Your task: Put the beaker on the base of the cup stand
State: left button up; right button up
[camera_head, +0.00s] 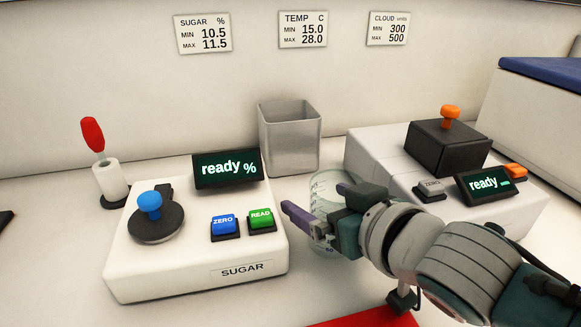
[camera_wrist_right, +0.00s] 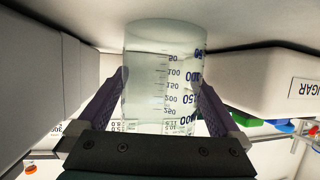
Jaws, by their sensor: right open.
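The beaker (camera_head: 327,187) is clear glass with printed volume marks. It stands upright on the white counter between the two instruments, partly hidden by my right gripper in the head view. My right gripper (camera_head: 318,207) is open, with its fingers on either side of the beaker. In the right wrist view, the beaker (camera_wrist_right: 160,88) fills the space between the purple fingers of the gripper (camera_wrist_right: 163,82). Whether the fingers touch the glass I cannot tell. My left gripper is in neither view, and I see no cup stand.
The white SUGAR instrument (camera_head: 190,262) is close left of the beaker. A grey open bin (camera_head: 290,140) stands behind it. Another white instrument (camera_head: 380,160) with a dark block (camera_head: 447,148) is to the right. A red mat (camera_head: 365,318) shows at the front edge.

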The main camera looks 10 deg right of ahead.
jog(key=shift+c, duration=0.2)
jog(key=c, duration=1.3)
jog(key=shift+r, duration=0.1)
